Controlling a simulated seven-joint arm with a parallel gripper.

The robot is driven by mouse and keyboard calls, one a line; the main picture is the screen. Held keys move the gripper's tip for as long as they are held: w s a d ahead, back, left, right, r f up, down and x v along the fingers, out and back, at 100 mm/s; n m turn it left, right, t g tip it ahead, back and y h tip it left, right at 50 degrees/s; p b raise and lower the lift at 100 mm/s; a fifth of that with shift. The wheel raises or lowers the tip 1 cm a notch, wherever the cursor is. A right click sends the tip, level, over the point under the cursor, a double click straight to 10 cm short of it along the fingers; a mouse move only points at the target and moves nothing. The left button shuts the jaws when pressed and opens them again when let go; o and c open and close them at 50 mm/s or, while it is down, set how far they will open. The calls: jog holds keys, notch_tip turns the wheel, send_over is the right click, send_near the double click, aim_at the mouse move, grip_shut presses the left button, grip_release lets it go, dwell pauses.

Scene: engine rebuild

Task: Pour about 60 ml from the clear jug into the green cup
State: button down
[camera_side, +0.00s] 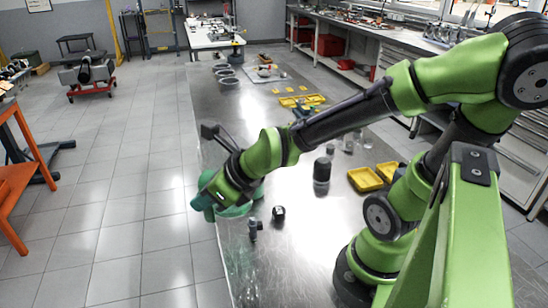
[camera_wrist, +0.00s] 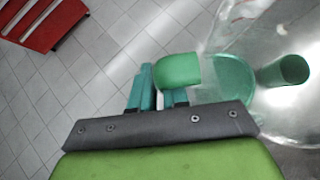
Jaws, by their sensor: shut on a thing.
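My gripper (camera_wrist: 158,92) is shut, with its teal fingers at a green handle-like piece (camera_wrist: 180,70) that appears to belong to the clear jug (camera_wrist: 230,82). The jug shows as a see-through, green-tinted shape right of the fingers; its outline and liquid level are hard to read. The green cup (camera_wrist: 284,71) is a dark green cylinder farther right, apart from my fingers. In the side view my gripper (camera_side: 204,205) is low over the bench's left edge, with green shapes (camera_side: 236,210) beside it that I cannot clearly separate into jug and cup.
The shiny metal bench (camera_side: 300,235) carries a small dark part (camera_side: 278,213), an upright grey part (camera_side: 253,229) and a dark cylinder (camera_side: 321,175). Yellow trays (camera_side: 365,179) lie farther right. Left of the bench is tiled floor, with a red cabinet (camera_wrist: 45,22) in the wrist view.

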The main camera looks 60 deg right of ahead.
jog(key=shift+w+a, duration=0.15)
jog(key=shift+x, duration=0.9)
jog(key=shift+f, duration=0.2)
jog(key=shift+r, duration=0.1)
